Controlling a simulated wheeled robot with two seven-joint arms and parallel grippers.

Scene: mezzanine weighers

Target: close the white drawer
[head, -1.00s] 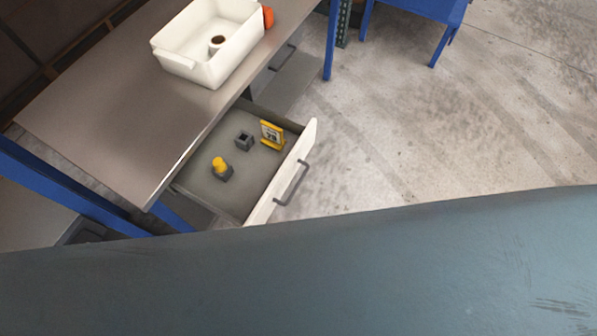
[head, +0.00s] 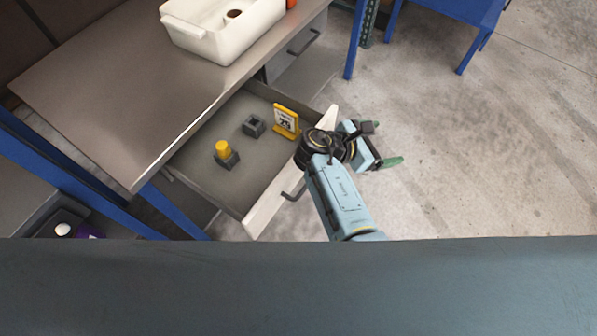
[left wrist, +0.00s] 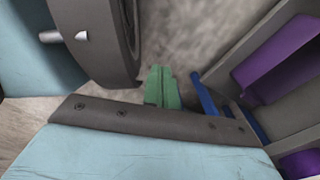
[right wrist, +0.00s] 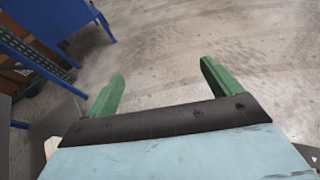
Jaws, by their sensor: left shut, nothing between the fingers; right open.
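The white drawer (head: 262,213) stands pulled out below the grey workbench, with a dark bar handle (head: 293,192) on its white front. Inside it are a yellow-topped grey block (head: 224,153), a small dark square holder (head: 254,125) and a yellow-framed number sign (head: 286,121). My right gripper (head: 383,145) is open and empty, just outside the right end of the drawer front, with its wrist overlapping that end in the head view. Its green fingers spread over bare floor in the right wrist view (right wrist: 160,90). My left gripper (left wrist: 162,86) is shut and empty, visible only in the left wrist view.
The workbench top (head: 120,90) carries a white tub (head: 225,30) and an orange item. A closed grey drawer (head: 305,60) sits farther back. A blue-legged table (head: 450,15) stands at the back. Purple bins (left wrist: 275,60) are beside my left gripper. Floor to the right is clear.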

